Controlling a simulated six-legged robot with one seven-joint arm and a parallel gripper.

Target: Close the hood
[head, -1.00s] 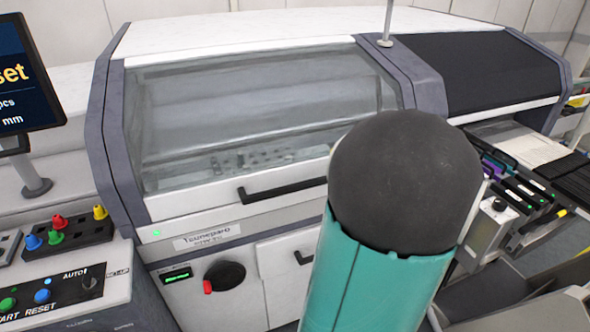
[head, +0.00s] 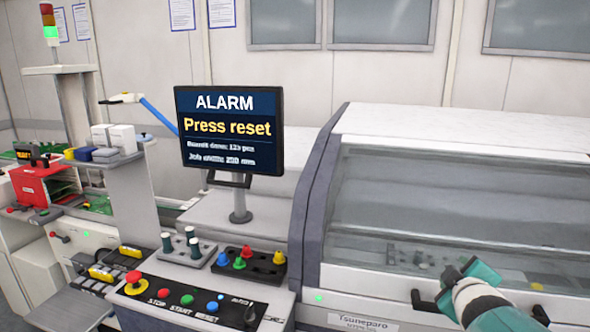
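The hood (head: 400,195) is the machine's slanted clear window with a grey side frame, at the right in the head view. It looks lowered, with its lower edge along the white front panel; a small gap cannot be ruled out. Its black bar handle (head: 428,307) runs along the lower front. My gripper (head: 470,272), at the end of my teal and white arm, is in front of the handle and hides its middle. Its fingers cannot be made out, and contact with the handle cannot be told.
A screen (head: 230,130) reads "ALARM Press reset". Below it is a control panel (head: 195,290) with a red stop knob, green and blue buttons and a switch. Coloured pegs (head: 248,258) stand behind the panel. A second machine with a red bin (head: 42,185) is at the left.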

